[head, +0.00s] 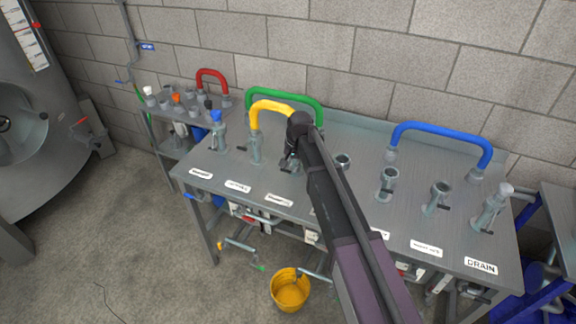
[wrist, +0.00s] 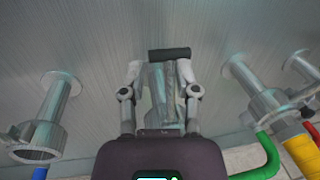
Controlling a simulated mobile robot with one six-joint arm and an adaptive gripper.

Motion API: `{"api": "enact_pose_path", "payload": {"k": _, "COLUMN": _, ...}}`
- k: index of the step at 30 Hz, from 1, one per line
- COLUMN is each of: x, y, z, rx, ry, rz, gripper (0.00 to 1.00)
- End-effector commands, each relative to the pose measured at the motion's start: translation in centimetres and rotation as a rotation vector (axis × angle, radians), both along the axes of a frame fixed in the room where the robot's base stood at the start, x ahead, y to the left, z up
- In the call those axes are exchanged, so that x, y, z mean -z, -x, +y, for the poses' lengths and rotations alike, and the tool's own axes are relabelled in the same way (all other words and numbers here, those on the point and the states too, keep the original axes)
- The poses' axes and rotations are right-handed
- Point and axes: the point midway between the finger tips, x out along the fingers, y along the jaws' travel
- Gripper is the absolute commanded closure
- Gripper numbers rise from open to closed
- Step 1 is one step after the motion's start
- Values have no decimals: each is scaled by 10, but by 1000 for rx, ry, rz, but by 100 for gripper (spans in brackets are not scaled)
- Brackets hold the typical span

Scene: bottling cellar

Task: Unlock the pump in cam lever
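My gripper (head: 291,156) hangs over the steel bench, left of its middle in the head view. In the wrist view my gripper (wrist: 163,82) has its two fingers apart, one on each side of a grey metal port (wrist: 160,95). A black lever handle (wrist: 170,53) lies crosswise just beyond the fingertips. I see no finger clearly closed on the lever. In the head view my arm hides part of this port, and the label that would name it cannot be read, so I cannot tell whether it is pump in.
A yellow hose (head: 272,106), green hose (head: 284,92) and blue hose (head: 443,128) arch over the bench (head: 330,135). Neighbouring ports stand close: one at left (wrist: 45,125) and one at right (wrist: 250,85). A yellow bucket (head: 290,292) stands on the floor.

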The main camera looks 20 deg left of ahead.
Motion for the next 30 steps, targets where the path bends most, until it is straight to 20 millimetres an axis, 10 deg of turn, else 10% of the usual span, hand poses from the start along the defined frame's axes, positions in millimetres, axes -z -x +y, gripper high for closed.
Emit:
{"api": "enact_pose_path", "payload": {"k": 18, "x": -2, "y": 7, "z": 21, "rx": -17, "ry": -23, "rz": 33, "gripper": 98}}
{"api": "enact_pose_path", "payload": {"k": 28, "x": -2, "y": 8, "z": 19, "rx": -17, "ry": -18, "rz": 34, "gripper": 0}}
{"api": "enact_pose_path", "payload": {"k": 30, "x": -2, "y": 8, "z": 19, "rx": -18, "ry": -18, "rz": 34, "gripper": 0}}
